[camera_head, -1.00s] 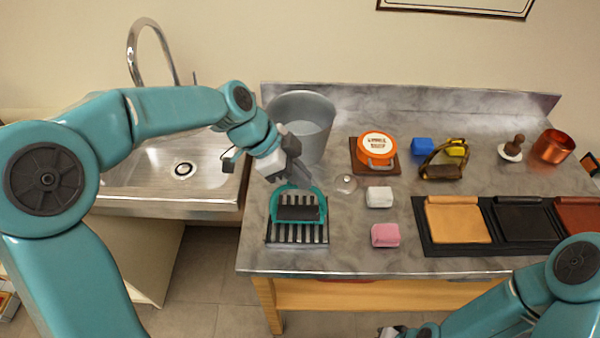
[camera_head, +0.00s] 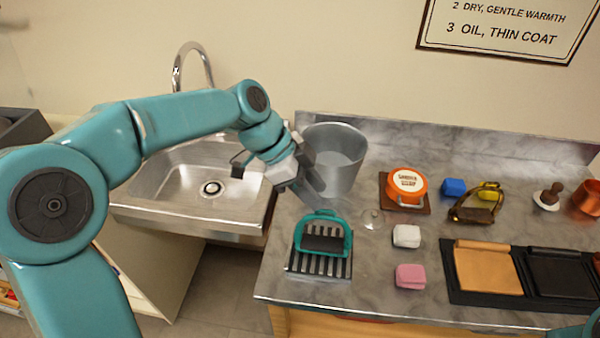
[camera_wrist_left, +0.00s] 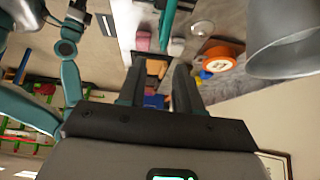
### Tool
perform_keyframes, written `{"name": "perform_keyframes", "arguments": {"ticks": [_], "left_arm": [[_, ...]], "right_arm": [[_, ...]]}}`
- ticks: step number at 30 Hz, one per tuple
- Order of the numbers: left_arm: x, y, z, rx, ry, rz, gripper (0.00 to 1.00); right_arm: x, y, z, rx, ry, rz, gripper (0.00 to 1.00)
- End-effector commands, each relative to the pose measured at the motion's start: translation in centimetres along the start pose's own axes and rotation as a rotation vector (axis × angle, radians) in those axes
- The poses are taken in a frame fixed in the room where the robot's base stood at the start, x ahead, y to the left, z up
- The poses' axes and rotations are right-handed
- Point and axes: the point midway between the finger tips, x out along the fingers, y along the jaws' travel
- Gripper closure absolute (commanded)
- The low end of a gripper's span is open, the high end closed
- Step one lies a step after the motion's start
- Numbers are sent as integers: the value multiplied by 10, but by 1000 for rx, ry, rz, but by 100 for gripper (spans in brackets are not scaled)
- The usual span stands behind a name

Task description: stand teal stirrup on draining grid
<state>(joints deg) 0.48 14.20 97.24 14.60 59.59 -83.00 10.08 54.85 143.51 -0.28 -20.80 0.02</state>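The teal stirrup (camera_head: 347,238) stands on the draining grid (camera_head: 318,265), its arch up and its dark tread low across the bars. My left gripper (camera_head: 316,187) is above and behind the arch, apart from it. In the left wrist view its two dark fingers (camera_wrist_left: 158,88) are spread with nothing held between them. A teal strip at the top of that view appears to be the stirrup (camera_wrist_left: 168,22). My right gripper is outside the head view; part of my right arm shows at the left of the wrist view, with its gripper too small to read.
A grey bucket (camera_head: 343,178) stands close behind my left gripper. A white block (camera_head: 406,236), a pink block (camera_head: 410,276) and an orange tin (camera_head: 406,184) are to the right of the grid. The sink (camera_head: 180,185) is at left.

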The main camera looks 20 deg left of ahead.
Motion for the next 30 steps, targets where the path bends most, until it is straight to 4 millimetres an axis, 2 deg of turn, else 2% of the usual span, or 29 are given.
{"name": "perform_keyframes", "arguments": {"ticks": [3, 9, 14, 26, 30], "left_arm": [[-28, -1, 0, -1, 1, -4, 66], [-57, 0, 0, -1, 1, -1, 66], [-64, 0, 0, -1, 0, 1, 66], [-64, 0, 0, -1, 0, 2, 66], [-76, 0, -8, -1, 0, 1, 66]], "right_arm": [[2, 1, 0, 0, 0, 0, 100], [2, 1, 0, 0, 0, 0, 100], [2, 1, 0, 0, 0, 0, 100], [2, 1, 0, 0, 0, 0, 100], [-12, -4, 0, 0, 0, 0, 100]]}}
